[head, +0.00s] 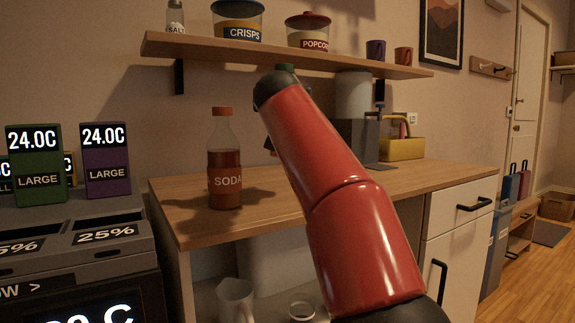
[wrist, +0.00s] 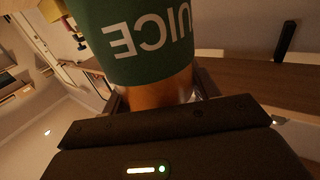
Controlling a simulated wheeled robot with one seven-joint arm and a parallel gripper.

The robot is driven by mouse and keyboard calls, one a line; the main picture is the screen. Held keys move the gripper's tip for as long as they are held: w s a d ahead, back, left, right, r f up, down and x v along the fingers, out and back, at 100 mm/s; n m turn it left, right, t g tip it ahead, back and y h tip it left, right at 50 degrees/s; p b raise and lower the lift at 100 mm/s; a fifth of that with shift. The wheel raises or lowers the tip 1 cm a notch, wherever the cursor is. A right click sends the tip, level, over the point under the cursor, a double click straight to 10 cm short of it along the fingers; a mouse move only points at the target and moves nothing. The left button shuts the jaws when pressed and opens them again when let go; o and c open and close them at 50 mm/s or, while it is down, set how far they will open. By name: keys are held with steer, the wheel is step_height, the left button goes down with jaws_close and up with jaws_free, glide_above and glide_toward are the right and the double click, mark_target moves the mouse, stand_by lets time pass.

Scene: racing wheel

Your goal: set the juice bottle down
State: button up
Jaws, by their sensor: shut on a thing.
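The juice bottle (wrist: 140,45) has a green label and amber contents. In the wrist view it fills the top middle, its lettering upside down. My gripper (wrist: 160,97) is shut on it, a finger on each side. In the head view my red arm hides most of the gripper and bottle. The wooden counter (head: 185,223) lies below and behind my arm. I cannot tell whether the bottle touches the counter.
A soda bottle (head: 225,168) stands upright on the counter, left of my arm. A coffee machine (head: 356,135) and a yellow box (head: 402,148) stand behind and to the right. A wall shelf (head: 215,49) with jars hangs above. The counter's right front is bare.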

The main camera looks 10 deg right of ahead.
step_height(320, 180, down, 9)
steer(key=b, duration=0.4)
steer(key=shift+f, duration=0.1)
steer(key=o, duration=1.3)
steer(key=shift+c, duration=0.2)
steer(key=shift+r, duration=0.2)
steer(key=b+v, duration=0.3)
steer(key=v, duration=0.9)
